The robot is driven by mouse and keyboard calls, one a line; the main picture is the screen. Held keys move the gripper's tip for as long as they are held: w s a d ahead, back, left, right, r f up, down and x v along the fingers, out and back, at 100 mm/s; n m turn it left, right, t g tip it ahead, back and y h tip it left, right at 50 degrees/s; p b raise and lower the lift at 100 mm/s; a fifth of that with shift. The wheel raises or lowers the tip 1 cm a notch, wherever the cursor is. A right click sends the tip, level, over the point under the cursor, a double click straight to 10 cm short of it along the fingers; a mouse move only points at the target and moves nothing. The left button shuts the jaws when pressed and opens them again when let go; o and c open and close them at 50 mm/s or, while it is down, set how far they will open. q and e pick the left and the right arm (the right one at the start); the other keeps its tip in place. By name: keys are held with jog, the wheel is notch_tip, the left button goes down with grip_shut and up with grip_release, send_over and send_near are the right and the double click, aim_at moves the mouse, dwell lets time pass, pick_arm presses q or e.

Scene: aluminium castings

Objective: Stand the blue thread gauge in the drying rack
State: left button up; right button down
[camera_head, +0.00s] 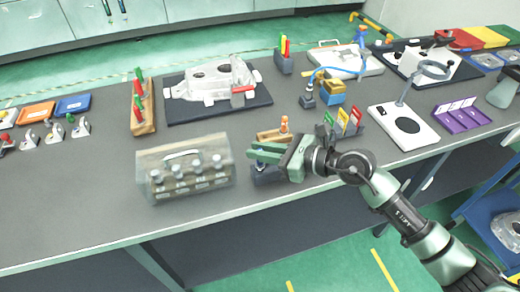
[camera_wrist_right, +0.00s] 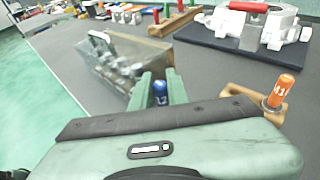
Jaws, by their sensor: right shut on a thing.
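The blue thread gauge (camera_wrist_right: 160,92) is upright between the fingers of my right gripper (camera_wrist_right: 160,95); its blue top with a marking shows in the right wrist view. In the head view my right gripper (camera_head: 262,152) is low over the front of the bench, above a small dark block (camera_head: 268,177). I cannot tell whether the gauge's lower end is in that block. A small wooden rack (camera_head: 268,136) just behind the gripper holds an orange gauge (camera_head: 284,124), also in the wrist view (camera_wrist_right: 281,90). Which rack is the drying rack is unclear. My left gripper is out of view.
A clear-covered case with several knobs (camera_head: 185,178) stands close left of the gripper. A wooden rack with red and green handles (camera_head: 142,112) and a casting on a dark mat (camera_head: 215,85) lie behind. A holder with coloured cards (camera_head: 345,122) is right. The bench's front left is clear.

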jog(key=shift+f+b, duration=0.45)
jog(key=shift+f, duration=0.15)
jog(key=c, duration=1.3)
grip_release()
jog(key=shift+r, duration=0.1)
jog(key=b+v, duration=0.1)
jog(key=v, duration=0.6)
jog(key=shift+s+d+b, duration=0.2)
jog(key=shift+d+b, duration=0.1)
jog(key=shift+b, duration=0.05)
